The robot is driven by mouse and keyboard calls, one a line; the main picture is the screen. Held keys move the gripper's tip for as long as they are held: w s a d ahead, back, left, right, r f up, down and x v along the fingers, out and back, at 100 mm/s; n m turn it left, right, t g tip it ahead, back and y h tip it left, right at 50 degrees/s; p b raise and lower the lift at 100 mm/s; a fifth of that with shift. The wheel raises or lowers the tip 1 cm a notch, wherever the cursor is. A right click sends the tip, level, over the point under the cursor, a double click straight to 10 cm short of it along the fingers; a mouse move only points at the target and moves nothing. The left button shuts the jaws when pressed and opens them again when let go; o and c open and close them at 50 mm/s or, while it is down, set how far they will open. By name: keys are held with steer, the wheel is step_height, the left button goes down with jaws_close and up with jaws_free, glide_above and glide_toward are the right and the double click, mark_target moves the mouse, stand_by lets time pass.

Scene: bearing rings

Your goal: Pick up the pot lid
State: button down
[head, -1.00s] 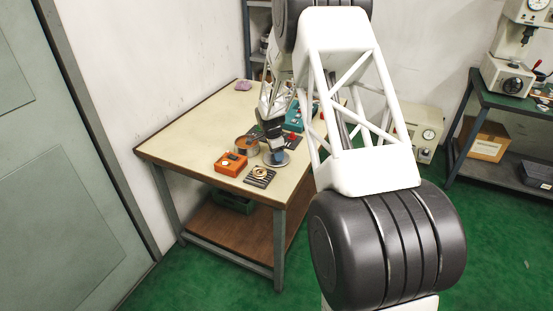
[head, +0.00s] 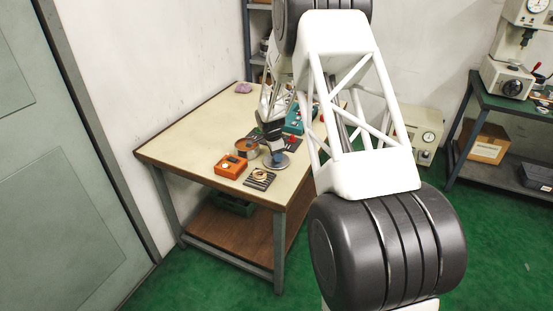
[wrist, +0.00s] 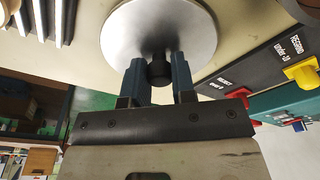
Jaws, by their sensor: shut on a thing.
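The pot lid is a round silver disc with a black knob. In the head view the lid (head: 276,161) is low over the table, right of the copper-coloured pot (head: 247,148). In the wrist view the lid (wrist: 185,25) fills the top middle, and its knob (wrist: 158,70) sits between the blue fingers. My gripper (wrist: 158,75) is shut on the knob from above; it shows small in the head view (head: 275,150). I cannot tell whether the lid touches the tabletop.
An orange box (head: 230,166) and a dark ribbed plate with a ring (head: 260,179) lie at the near side of the table (head: 185,135). Dark labelled panels and a teal box (wrist: 290,103) are on the right. The table's left part is mostly clear.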

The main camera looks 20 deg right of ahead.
steer(key=shift+r, duration=0.2)
steer(key=shift+r, duration=0.6)
step_height(320, 180, up, 2)
steer(key=shift+r, duration=0.1)
steer(key=s+a, duration=0.1)
steer(key=s, duration=0.4)
steer(key=s+r, duration=0.1)
steer(key=s, duration=0.4)
steer(key=s+a, duration=0.1)
steer(key=s, duration=0.4)
steer(key=shift+s+a+r, duration=0.15)
steer(key=shift+s+a, duration=0.2)
steer(key=shift+w, duration=0.15)
steer(key=w+a+r, duration=0.2)
steer(key=w, duration=0.6)
steer(key=w+a+r, duration=0.2)
steer(key=w+a, duration=0.1)
steer(key=w, duration=0.6)
steer(key=w+a+r, duration=0.2)
steer(key=w+r, duration=0.1)
steer(key=w, duration=0.5)
steer(key=shift+w+a, duration=0.2)
steer(key=shift+w, duration=0.05)
steer(key=shift+f, duration=0.2)
